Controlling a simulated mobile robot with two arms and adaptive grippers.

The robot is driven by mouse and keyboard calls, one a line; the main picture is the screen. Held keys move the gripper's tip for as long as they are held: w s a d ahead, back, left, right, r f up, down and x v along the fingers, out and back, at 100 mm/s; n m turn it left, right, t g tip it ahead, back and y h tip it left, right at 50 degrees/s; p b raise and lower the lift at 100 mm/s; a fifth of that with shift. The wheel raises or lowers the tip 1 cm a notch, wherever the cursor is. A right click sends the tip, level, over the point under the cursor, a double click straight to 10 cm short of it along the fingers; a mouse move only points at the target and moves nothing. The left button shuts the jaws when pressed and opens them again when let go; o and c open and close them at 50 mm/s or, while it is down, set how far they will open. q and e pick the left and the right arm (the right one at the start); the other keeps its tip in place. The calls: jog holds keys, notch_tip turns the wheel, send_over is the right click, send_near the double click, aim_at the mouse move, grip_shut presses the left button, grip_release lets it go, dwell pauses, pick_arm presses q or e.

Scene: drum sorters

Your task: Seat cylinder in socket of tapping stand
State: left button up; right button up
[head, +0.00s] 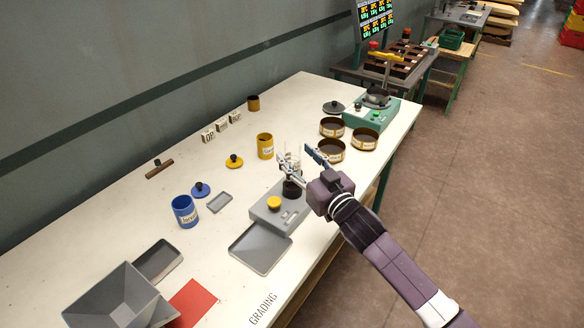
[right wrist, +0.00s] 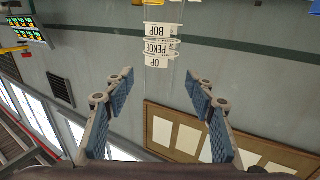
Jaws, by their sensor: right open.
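The clear cylinder (head: 291,163) is upright just above the dark round socket (head: 291,188) of the grey tapping stand (head: 262,214). I cannot tell how deep it sits. The stand has a yellow button (head: 274,203) on top. My right gripper (head: 296,153) is open, with its fingers at the cylinder's height, beside it; they partly cover it. In the right wrist view the open fingers of the gripper (right wrist: 162,88) show, with the faint outline of the clear cylinder (right wrist: 165,85) ahead of them. My left gripper is not in view.
Several open brown drums (head: 331,150) and a green machine (head: 372,112) stand behind the gripper. A yellow tin (head: 265,146) and a blue tin (head: 184,212) stand to the left. A grey tray (head: 260,248) lies in front of the stand. Small label blocks (head: 221,126) stand farther back.

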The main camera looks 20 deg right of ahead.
jog(key=shift+x, duration=1.25)
jog(key=shift+w+a, duration=0.1)
jog(key=shift+w, duration=0.1)
jog(key=c, duration=0.8)
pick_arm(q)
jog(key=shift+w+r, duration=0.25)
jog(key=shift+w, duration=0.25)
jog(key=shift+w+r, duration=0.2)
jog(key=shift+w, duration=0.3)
pick_arm(e)
grip_shut()
